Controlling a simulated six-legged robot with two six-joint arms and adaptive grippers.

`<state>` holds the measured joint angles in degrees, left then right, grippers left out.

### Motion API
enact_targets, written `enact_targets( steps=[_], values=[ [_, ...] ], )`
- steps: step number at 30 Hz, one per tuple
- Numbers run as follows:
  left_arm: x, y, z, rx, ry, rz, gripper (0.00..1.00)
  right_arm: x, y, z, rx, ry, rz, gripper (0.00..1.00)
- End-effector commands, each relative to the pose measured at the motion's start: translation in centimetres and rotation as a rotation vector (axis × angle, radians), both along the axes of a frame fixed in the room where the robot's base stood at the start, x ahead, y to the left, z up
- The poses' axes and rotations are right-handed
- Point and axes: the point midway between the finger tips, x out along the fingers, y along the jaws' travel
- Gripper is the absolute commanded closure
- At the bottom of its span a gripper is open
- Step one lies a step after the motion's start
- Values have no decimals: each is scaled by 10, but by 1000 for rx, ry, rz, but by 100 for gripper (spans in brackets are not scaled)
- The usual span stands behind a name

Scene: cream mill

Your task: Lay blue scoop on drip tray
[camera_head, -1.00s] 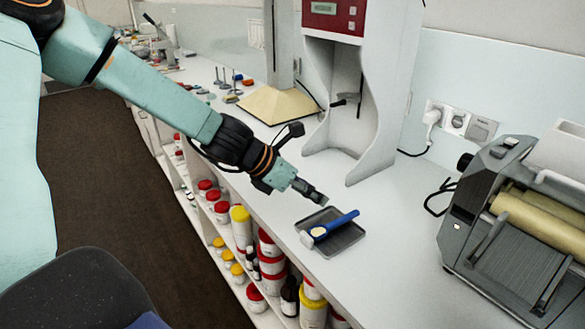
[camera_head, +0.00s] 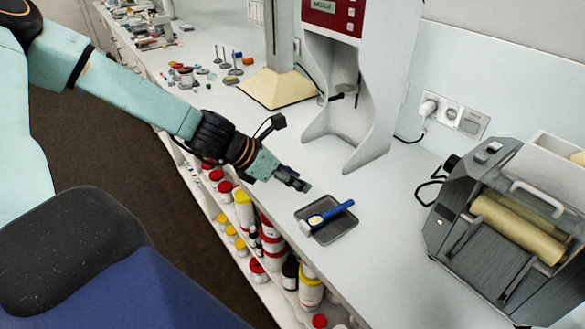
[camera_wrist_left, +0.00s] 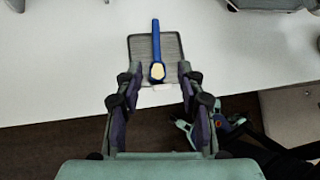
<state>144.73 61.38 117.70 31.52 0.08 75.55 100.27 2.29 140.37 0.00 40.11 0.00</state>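The blue scoop (camera_head: 336,210) lies on the dark grey drip tray (camera_head: 341,232), its pale-filled bowl toward the tray's left side and its handle slanting over the right edge. In the left wrist view the scoop (camera_wrist_left: 156,45) lies lengthwise on the tray (camera_wrist_left: 174,48), its bowl nearest me and its handle end past the far edge. My left gripper (camera_head: 300,183) is behind and left of the tray, apart from the scoop. In the left wrist view its fingers (camera_wrist_left: 155,92) stand wide apart with nothing between them. My right gripper cannot be made out for certain.
A grey roller machine (camera_head: 500,220) stands right of the tray. A white stand with a red panel (camera_head: 345,80) is behind it. Jars (camera_head: 270,240) fill shelves below the counter's front edge. Teal and dark parts (camera_wrist_left: 215,125), perhaps mine, show at lower right in the wrist view.

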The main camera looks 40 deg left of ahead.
Motion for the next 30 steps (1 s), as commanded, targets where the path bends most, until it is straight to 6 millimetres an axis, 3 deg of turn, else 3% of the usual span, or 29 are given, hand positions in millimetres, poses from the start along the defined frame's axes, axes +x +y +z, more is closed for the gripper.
enact_targets(
  steps=[10,14,20,30],
  values=[
    [-3,2,3,3,1,-1,61,0,0,9,0,0,0,69],
    [-12,-2,-9,71,12,-58,61,0,0,8,0,0,0,69],
    [-54,-14,-59,402,44,-385,61,0,0,8,0,0,0,69],
    [-145,-36,-130,867,33,-1169,61,0,0,8,0,0,0,69]
  ],
)
